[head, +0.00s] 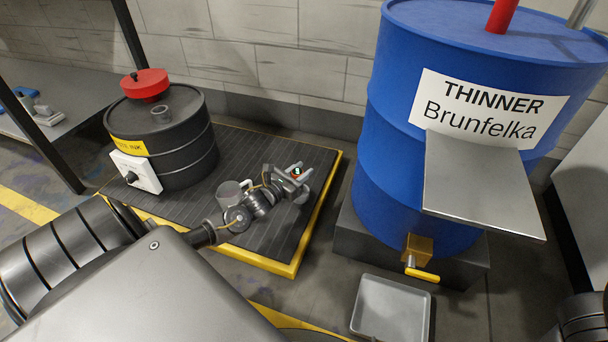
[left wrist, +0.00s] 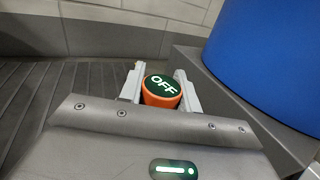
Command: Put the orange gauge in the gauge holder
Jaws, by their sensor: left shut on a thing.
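The orange gauge (left wrist: 161,92) has an orange side and a dark green top marked OFF. In the left wrist view it sits between the two fingers of my left gripper (left wrist: 160,86), which is shut on it. In the head view my left gripper (head: 296,172) is over the right part of the black ribbed platform, and only a little of the gauge (head: 297,172) shows between the fingers. I cannot make out a gauge holder for certain. My right gripper is not in view.
A black drum (head: 186,150) with a red cap and a white knob box (head: 136,172) stands on the yellow-edged platform (head: 310,215). A blue THINNER drum (head: 395,130) with a metal shelf (head: 475,185) stands right of my left gripper. A grey tray (head: 392,308) lies below its tap.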

